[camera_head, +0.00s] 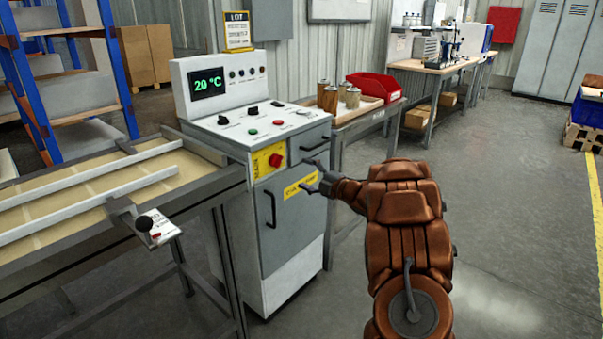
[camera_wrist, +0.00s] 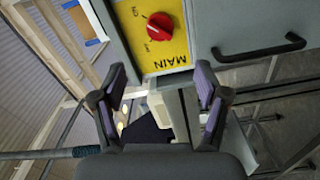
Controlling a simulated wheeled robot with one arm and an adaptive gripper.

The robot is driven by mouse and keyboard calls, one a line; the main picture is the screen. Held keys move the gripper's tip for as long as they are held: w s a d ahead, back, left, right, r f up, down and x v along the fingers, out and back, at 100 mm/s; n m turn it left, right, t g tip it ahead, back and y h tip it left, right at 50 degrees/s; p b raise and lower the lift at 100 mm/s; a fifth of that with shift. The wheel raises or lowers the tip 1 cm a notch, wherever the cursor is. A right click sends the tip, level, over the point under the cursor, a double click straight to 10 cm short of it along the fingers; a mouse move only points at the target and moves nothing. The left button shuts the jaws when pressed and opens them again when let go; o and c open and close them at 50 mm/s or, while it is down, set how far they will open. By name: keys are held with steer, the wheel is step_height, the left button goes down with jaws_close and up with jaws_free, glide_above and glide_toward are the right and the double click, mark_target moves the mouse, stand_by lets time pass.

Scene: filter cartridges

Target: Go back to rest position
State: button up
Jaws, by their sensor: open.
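My gripper (camera_head: 311,178) is at the end of my brown arm, in front of the grey and white control cabinet (camera_head: 298,235). In the wrist view my gripper (camera_wrist: 160,80) has its two fingers spread with nothing between them. Beyond the fingers is the red main switch knob (camera_wrist: 159,26) on its yellow plate. The knob also shows in the head view (camera_head: 276,160), just left of and above my gripper. I see no contact between the fingers and the knob, though the exact gap is hard to tell.
The cabinet's display (camera_head: 208,83) reads 20 °C. A conveyor table (camera_head: 90,208) stands left of it. A bench behind holds several cartridges (camera_head: 331,98) and a red bin (camera_head: 374,87). The floor (camera_head: 520,200) to the right is clear.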

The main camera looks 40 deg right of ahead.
stand_by(0.6)
steer(key=s+a+f+m+g+h, duration=0.15)
steer(key=s+a+m+g, duration=0.5)
steer(key=s+a, duration=0.75)
steer(key=s+a+f+m+g+h, duration=0.15)
steer(key=s+a+m+g, duration=0.7)
steer(key=s, duration=0.95)
steer(key=s+a+f+m+g+h, duration=0.1)
steer(key=s+a+f+m+g, duration=0.3)
steer(key=s+a, duration=1.1)
step_height(320, 180, up, 22)
steer(key=d+p, duration=0.1)
steer(key=p, duration=1.7)
steer(key=shift+s+d+f+n, duration=0.2)
steer(key=shift+s+f+n, duration=0.05)
steer(key=shift+s+n, duration=0.2)
